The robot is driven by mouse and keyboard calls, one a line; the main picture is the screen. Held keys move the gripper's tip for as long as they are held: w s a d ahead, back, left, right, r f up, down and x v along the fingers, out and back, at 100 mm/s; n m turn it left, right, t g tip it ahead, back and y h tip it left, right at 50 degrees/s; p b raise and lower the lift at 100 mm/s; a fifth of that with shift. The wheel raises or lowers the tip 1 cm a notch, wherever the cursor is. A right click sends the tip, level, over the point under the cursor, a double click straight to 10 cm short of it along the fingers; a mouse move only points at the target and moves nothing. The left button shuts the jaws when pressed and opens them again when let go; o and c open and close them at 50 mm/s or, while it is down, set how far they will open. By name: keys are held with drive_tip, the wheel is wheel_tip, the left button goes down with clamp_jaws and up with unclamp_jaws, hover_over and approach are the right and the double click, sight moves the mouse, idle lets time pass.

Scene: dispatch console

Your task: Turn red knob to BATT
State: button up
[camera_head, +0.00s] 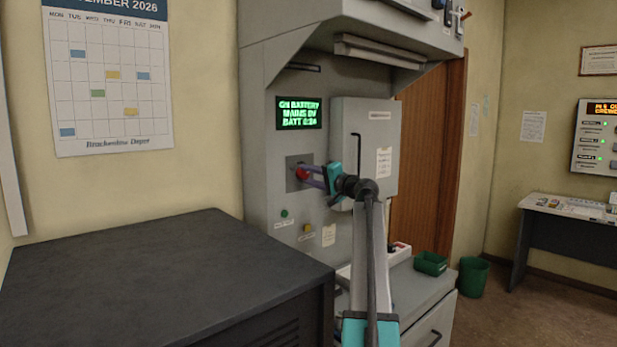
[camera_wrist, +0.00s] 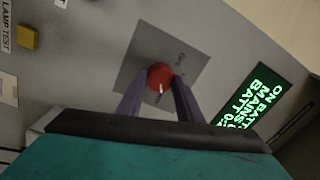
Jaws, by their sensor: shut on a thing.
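The red knob (camera_head: 302,174) sits on a square grey plate (camera_head: 292,182) on the front of the grey console cabinet. My gripper (camera_head: 306,174) reaches it from the right, with its fingers around the knob. In the wrist view the red knob (camera_wrist: 160,77) shows between the two purple fingertips (camera_wrist: 160,84), with a white pointer mark at its lower side. The plate's lettering is too small to read surely. A green-lit display (camera_head: 299,113) above the knob reads "ON BATTERY", "MAINS 0V" and a BATT line.
A green button (camera_head: 284,213) and a yellow button (camera_head: 307,228) sit below the knob. A grey cabinet door (camera_head: 378,125) with a handle stands just right. A dark cabinet top (camera_head: 150,270) fills the lower left.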

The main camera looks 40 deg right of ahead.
drive_tip(key=o, duration=1)
drive_tip(key=shift+o, duration=0.2)
drive_tip(key=shift+s, duration=0.15)
drive_tip(key=s+b, duration=0.3)
drive_tip(key=s, duration=1)
drive_tip(key=shift+s+a+f, duration=0.3)
drive_tip(key=shift+f, duration=0.05)
